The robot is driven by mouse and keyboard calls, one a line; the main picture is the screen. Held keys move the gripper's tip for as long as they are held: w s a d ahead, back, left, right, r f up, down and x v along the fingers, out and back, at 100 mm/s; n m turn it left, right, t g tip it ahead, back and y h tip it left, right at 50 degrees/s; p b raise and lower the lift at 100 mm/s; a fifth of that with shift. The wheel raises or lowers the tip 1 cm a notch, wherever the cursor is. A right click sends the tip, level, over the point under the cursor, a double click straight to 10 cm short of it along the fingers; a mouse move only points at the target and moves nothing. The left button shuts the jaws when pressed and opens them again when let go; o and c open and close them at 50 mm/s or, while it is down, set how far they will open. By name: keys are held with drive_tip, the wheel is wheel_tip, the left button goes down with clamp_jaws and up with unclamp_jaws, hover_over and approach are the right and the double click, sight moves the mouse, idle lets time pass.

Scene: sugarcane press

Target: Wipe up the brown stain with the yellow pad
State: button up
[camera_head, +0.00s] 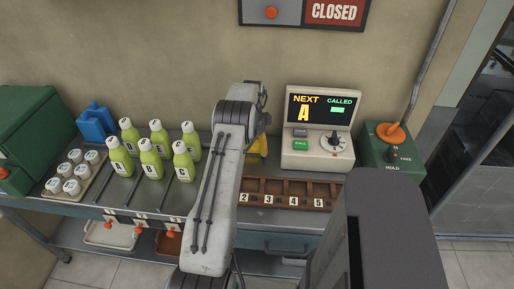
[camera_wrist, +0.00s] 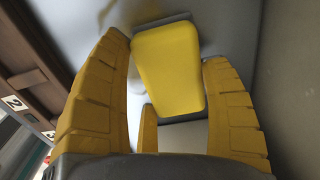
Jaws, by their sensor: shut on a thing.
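In the wrist view, the yellow pad (camera_wrist: 170,72) is between the yellow fingers of my gripper (camera_wrist: 165,50), which is shut on it. A grey surface lies behind the pad. In the head view, my arm hides most of the gripper; only a bit of yellow (camera_head: 258,147) shows just right of the arm, by the counter. I cannot tell there whether it is pad or finger. I cannot make out the brown stain clearly in either view; my arm covers part of the counter.
Several green bottles (camera_head: 151,160) stand left of my arm, with a tray of white cups (camera_head: 72,178) and a blue container (camera_head: 96,122) farther left. A call display (camera_head: 318,128) and a numbered brown rack (camera_head: 290,191) are on the right, near a green lever box (camera_head: 390,150).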

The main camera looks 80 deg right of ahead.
sight(263, 161)
drive_tip(key=shift+w+a+f+b, duration=0.1)
drive_tip(key=shift+w+b, duration=0.05)
drive_tip(key=shift+w, duration=1.1)
drive_tip(key=shift+w+a+f+b, duration=0.1)
drive_tip(key=shift+w+b, duration=0.05)
drive_tip(key=shift+w, duration=1.1)
drive_tip(key=shift+w+a, duration=0.15)
drive_tip(key=shift+w, duration=1.35)
drive_tip(key=shift+r, duration=0.1)
drive_tip(key=shift+s, duration=0.1)
drive_tip(key=shift+s+d+r, duration=0.1)
drive_tip(key=shift+s+d, duration=0.1)
drive_tip(key=shift+s, duration=1.8)
drive_tip(key=shift+s+d+f+b, duration=0.1)
drive_tip(key=shift+s+f+b, duration=0.05)
drive_tip(key=shift+s, duration=1.8)
drive_tip(key=shift+s+d+f+b, duration=0.1)
drive_tip(key=shift+s+b, duration=0.05)
drive_tip(key=shift+s, duration=1.75)
drive_tip(key=shift+s+a+f+b, duration=0.1)
drive_tip(key=shift+s+a+b, duration=0.05)
drive_tip(key=shift+a+b, duration=0.7)
drive_tip(key=shift+a, duration=0.4)
